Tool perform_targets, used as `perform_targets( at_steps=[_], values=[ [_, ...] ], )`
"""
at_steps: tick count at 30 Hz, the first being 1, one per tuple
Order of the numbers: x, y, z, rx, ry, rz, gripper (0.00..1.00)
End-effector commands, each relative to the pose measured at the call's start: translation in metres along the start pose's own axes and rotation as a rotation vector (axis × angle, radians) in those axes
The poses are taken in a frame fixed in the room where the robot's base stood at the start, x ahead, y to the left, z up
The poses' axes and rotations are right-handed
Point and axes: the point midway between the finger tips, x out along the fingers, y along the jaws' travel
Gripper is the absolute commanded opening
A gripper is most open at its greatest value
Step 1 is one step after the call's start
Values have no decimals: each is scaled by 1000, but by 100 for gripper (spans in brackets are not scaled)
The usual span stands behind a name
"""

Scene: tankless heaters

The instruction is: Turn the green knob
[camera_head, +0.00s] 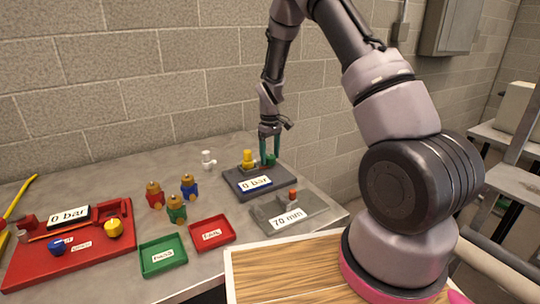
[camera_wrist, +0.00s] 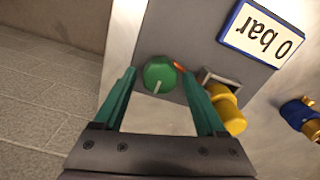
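The green knob (camera_wrist: 159,74) is round with a pale pointer line. It sits on the dark grey test plate (camera_wrist: 195,30) and shows in the wrist view ahead of my fingertips. My gripper (camera_wrist: 165,75) is open, with one green finger on each side of the knob and visible gaps to it. In the head view my gripper (camera_head: 270,150) points down at the right part of the dark plate (camera_head: 231,178). There the knob (camera_head: 270,159) is mostly hidden by the fingers.
A yellow fitting (camera_wrist: 227,108) stands close beside my right finger in the wrist view. A "0 bar" display (camera_wrist: 262,34) is on the plate. A grey "70 mm" block (camera_head: 310,207) lies in front, and a white fitting (camera_head: 208,160) stands to the left. The wall is behind.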

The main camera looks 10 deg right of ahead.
Motion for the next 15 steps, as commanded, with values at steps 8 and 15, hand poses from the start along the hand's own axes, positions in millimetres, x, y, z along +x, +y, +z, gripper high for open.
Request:
perform_targets(
  at_steps=[8,15],
  values=[
    [0,0,0,1,0,0,0],
    [0,0,0,42,0,0,0]
  ],
)
